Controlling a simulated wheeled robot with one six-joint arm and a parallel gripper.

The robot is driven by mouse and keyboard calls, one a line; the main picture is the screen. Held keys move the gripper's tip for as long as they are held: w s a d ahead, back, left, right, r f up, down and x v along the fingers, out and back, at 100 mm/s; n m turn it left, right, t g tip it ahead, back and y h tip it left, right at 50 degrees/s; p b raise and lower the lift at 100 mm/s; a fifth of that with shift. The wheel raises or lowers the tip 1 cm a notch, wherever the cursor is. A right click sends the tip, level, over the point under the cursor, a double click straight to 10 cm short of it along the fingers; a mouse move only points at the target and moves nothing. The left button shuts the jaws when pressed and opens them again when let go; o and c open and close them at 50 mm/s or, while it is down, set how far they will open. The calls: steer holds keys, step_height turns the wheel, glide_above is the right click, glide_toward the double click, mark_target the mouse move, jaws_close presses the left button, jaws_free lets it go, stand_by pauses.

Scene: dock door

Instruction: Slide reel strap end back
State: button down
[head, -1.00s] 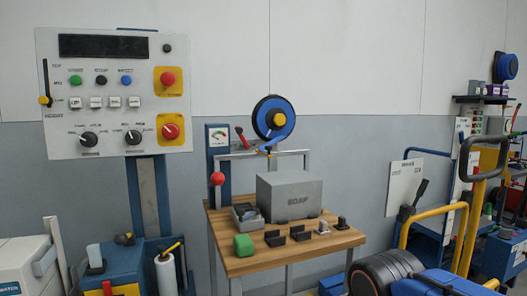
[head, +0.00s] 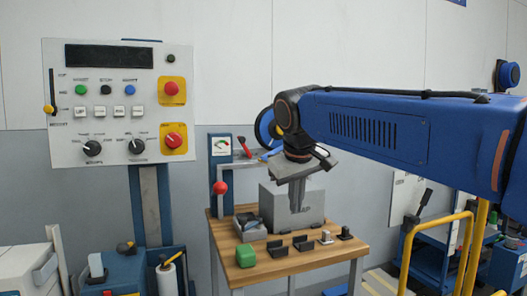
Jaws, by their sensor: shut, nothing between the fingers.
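The blue reel with a black rim (head: 263,130) is mounted at the back of the wooden bench, and my arm hides most of it. A small blue piece (head: 270,154), perhaps the strap end, shows below the reel, near the bench's rear frame. My gripper (head: 300,208) points down, shut and empty, in front of the grey box (head: 275,208). It is lower than the reel and to its right, apart from it. I cannot tell whether the fingers touch the box.
The wooden bench (head: 290,262) holds a green block (head: 245,254), a grey tray (head: 249,228) and several small fittings along its front. A red ball knob (head: 220,187) stands at its left. A control panel (head: 118,103) is at the left, yellow rails (head: 440,228) at the right.

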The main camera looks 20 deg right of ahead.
steer(key=w+a+r+h, duration=0.1)
steer(key=w+a+r, duration=0.3)
steer(key=w+r, duration=0.5)
steer(key=w+a+r+h, duration=0.1)
steer(key=w+a+r, duration=0.3)
steer(key=w+r, duration=0.5)
steer(key=shift+w+r, duration=0.4)
steer(key=shift+w, duration=0.65)
steer(key=w+d+f, duration=0.5)
steer(key=d+f, duration=0.2)
steer(key=f, duration=0.2)
steer(key=shift+d, duration=0.25)
steer(key=d, duration=2)
steer(key=shift+w+d, duration=0.15)
steer(key=shift+w, duration=0.3)
